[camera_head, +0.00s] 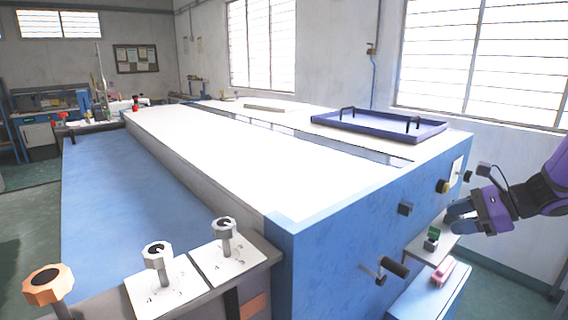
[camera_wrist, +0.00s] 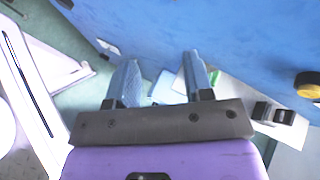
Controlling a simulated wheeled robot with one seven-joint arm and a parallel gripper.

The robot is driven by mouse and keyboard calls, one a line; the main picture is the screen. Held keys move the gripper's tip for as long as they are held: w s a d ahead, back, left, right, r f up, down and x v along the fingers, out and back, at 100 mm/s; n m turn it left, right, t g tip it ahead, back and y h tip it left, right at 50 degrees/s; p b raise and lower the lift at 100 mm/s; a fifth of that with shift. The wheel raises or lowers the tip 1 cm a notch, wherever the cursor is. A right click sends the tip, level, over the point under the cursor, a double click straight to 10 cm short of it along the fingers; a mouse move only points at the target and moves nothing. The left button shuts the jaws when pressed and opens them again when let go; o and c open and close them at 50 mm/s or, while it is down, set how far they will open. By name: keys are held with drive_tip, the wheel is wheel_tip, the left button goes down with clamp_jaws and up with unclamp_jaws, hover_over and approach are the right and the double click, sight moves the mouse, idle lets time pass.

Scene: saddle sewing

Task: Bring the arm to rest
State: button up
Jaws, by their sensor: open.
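My gripper (camera_head: 461,219) is at the right edge of the head view, purple with blue-grey fingers, at the end of my purple arm. It is beside the blue end panel of the large machine table (camera_head: 340,245), above a small shelf. In the wrist view my gripper (camera_wrist: 165,75) shows its two fingers apart with nothing held between them. Below and beyond the fingers are the floor and part of the shelf, partly hidden by the fingers.
A crank handle (camera_head: 391,268) and a yellow-black knob (camera_head: 443,186) stick out from the end panel. A blue tray (camera_head: 380,125) lies on the table. White wall and windows stand behind.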

drive_tip(key=s+a+r+n+g+h, duration=0.4)
drive_tip(key=s+a+r+n, duration=0.4)
drive_tip(key=s+a+n, duration=0.25)
drive_tip(key=s+r+n+t+h, duration=0.3)
drive_tip(key=s+r+n+h, duration=0.2)
drive_tip(key=s+n, duration=0.5)
drive_tip(key=shift+s+a+r+h, duration=0.3)
drive_tip(key=shift+s+a, duration=0.15)
drive_tip(key=shift+s, duration=0.45)
